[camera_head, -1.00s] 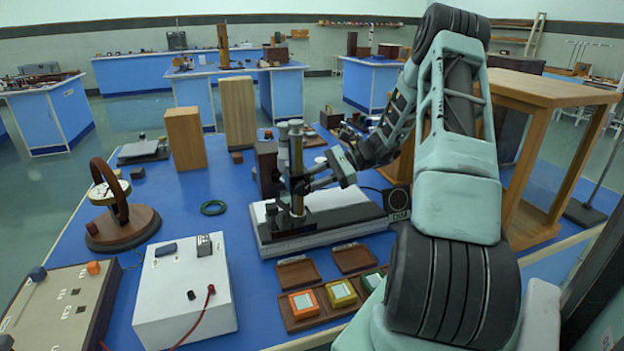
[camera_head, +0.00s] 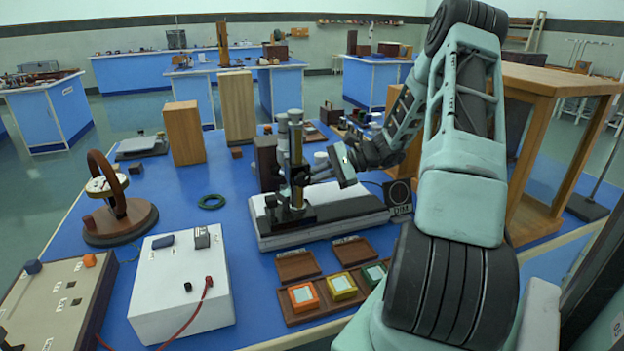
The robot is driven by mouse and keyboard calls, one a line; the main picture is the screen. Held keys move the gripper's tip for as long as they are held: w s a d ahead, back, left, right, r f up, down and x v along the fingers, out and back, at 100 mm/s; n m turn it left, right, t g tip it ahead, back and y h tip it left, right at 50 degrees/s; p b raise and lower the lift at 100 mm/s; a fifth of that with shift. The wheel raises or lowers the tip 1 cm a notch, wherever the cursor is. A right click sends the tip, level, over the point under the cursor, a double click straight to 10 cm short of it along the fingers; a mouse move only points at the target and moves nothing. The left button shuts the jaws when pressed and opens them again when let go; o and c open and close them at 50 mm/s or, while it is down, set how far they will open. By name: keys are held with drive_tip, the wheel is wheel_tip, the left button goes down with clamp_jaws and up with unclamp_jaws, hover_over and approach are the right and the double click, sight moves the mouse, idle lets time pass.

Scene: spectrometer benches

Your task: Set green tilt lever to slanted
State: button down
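An optical instrument with a grey upright column (camera_head: 295,150) stands on a long pale and black base (camera_head: 345,222) in the middle of the blue bench. My gripper (camera_head: 312,172) reaches in from the right, close beside the column at mid height. Its fingertips overlap dark parts of the instrument, so I cannot tell whether they touch it or how far apart they are. I cannot make out a green tilt lever; it may be hidden by the gripper or too small to see.
A brown tray (camera_head: 318,312) with orange and yellow framed squares lies in front. A white box (camera_head: 180,285) with a red cable and a wheel on a round wooden base (camera_head: 120,222) are at left. A wooden frame (camera_head: 545,85) stands at right.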

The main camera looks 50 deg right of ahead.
drive_tip(key=shift+s+a+f+n+t+b, duration=0.2)
drive_tip(key=shift+f+n+t+b, duration=0.15)
drive_tip(key=shift+n+b, duration=0.25)
drive_tip(key=shift+r+n, duration=0.1)
drive_tip(key=shift+n, duration=0.2)
drive_tip(key=c, duration=1.5)
unclamp_jaws()
drive_tip(key=shift+s+d, duration=0.1)
drive_tip(key=v, duration=1.1)
drive_tip(key=shift+s+d+r, duration=0.1)
drive_tip(key=shift+s+r, duration=0.05)
drive_tip(key=shift+s, duration=0.3)
drive_tip(key=shift+s, duration=0.1)
